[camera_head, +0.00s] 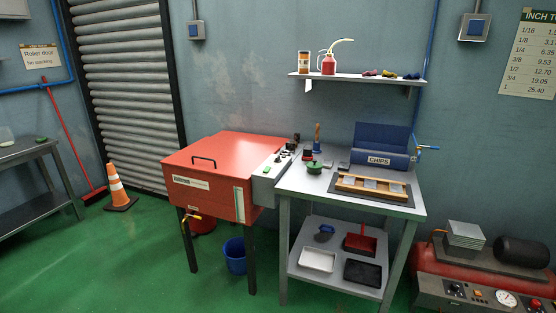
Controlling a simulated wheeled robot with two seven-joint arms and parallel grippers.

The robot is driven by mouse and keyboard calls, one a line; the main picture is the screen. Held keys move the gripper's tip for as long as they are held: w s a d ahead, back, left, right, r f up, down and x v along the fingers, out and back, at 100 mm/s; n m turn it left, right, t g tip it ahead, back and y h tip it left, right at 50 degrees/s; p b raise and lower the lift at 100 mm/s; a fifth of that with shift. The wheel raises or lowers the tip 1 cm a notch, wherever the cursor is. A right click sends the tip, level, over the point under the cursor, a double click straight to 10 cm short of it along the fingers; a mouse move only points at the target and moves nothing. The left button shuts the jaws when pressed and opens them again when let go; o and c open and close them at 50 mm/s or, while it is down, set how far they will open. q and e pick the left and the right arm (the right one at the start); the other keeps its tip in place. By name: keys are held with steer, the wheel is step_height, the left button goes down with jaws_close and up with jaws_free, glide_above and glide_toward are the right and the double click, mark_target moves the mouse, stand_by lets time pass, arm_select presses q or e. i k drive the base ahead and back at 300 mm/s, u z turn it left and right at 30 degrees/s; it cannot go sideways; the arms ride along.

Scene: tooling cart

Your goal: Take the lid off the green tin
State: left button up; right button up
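The green tin (314,169) stands on the top of the grey cart (346,203), near its left side. A small dark knob shows on top of it, and the lid appears to be on; the tin is too small here to see the seam. Neither of my grippers shows in the head view.
A wooden tray (371,188) lies on a dark mat right of the tin, with a blue chips bin (380,158) behind. A red cabinet (222,165) with a control panel adjoins the cart's left. An orange cone (117,187) stands on the open green floor at left.

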mark_target(314, 164)
steer(key=u, duration=0.1)
steer(key=i, duration=0.8)
steer(key=z, duration=0.9)
steer(key=i, duration=0.5)
steer(key=z, duration=0.55)
